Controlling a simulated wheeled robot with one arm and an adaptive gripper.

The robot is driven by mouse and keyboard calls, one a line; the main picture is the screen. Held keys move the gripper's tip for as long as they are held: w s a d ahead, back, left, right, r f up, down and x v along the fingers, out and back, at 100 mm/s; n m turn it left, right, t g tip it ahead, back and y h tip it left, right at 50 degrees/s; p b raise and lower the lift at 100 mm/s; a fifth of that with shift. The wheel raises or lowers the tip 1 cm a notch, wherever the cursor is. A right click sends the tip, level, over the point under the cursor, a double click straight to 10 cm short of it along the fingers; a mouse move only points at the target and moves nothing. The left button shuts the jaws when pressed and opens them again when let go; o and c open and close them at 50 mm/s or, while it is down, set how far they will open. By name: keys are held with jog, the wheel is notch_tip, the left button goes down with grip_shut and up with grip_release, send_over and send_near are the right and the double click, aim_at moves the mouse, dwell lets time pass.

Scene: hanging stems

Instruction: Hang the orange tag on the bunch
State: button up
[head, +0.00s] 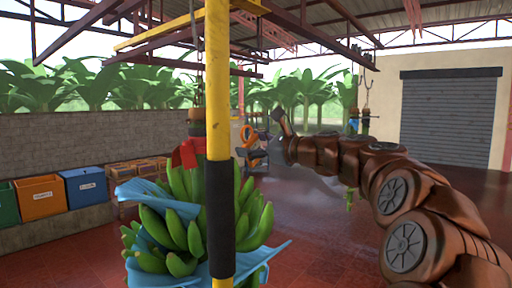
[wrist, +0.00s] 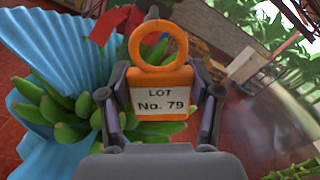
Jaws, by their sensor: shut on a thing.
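The orange tag (wrist: 146,128) has a ring at its top and a white label reading "LOT No. 79". My gripper (wrist: 160,98) is shut on the tag's body, with a finger on each side and the ring standing clear. In the head view the tag's ring (head: 248,137) shows just right of the yellow post, with my gripper (head: 262,147) beside it. The green banana bunch (head: 176,225) hangs behind the post, partly wrapped in blue sheeting (head: 150,193). A red ribbon (head: 187,152) is near its stem (head: 201,122). In the wrist view the bunch (wrist: 62,132) is left of the tag.
A yellow post (head: 217,90) with a black sleeve stands in front of the bunch and hides part of it. Coloured bins (head: 40,195) line the left wall. Hooks on chains (head: 366,100) hang at the right. Red floor lies open behind.

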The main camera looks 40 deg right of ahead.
jog(key=x, duration=0.3)
jog(key=shift+w+r+b, duration=0.1)
jog(key=shift+w+b, duration=0.05)
jog(key=shift+b, duration=0.25)
jog(key=shift+a+f, duration=0.2)
jog(key=shift+a, duration=0.25)
dwell(0.4)
jog(key=p+x, duration=0.3)
jog(key=x, duration=0.3)
jog(key=shift+p, duration=0.4)
dwell(5.5)
